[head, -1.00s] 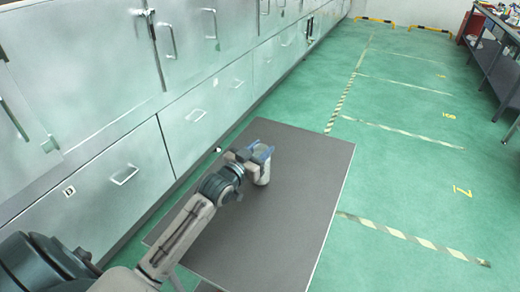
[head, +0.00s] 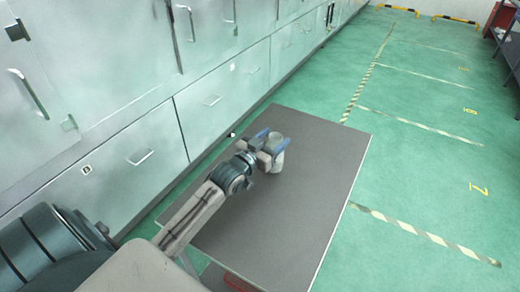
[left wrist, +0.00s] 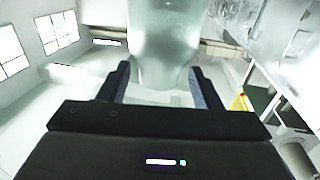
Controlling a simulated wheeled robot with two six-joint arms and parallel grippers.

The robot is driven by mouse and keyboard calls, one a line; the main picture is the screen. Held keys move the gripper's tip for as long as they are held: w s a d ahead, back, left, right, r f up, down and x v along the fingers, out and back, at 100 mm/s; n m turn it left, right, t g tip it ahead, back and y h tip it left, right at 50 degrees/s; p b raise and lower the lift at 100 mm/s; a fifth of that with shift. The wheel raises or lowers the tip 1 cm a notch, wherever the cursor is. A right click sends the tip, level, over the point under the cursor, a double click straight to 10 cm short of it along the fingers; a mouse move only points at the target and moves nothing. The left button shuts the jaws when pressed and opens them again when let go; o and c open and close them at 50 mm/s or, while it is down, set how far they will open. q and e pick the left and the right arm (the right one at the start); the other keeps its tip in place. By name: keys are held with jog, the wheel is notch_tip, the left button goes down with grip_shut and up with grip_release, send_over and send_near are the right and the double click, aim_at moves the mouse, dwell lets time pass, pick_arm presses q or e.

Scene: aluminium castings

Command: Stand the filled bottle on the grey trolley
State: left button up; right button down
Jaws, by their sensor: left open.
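In the left wrist view the cloudy, see-through bottle (left wrist: 165,40) fills the space ahead between the two dark fingers (left wrist: 160,82). A gap shows beside the finger at the left; contact at the other finger is hard to judge. The bottle's contents cannot be made out. My right gripper is not in view.
The rest of the trolley top is bare. Pale metal cabinets (head: 130,150) with handles run along the left, close to the trolley. Green floor (head: 430,180) with striped tape lines lies open on the right. A dark workbench (head: 510,45) stands at the far right.

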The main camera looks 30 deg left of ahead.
pick_arm(q)
jog(key=s+a, duration=0.1)
jog(key=s, duration=1)
jog(key=shift+b, duration=0.35)
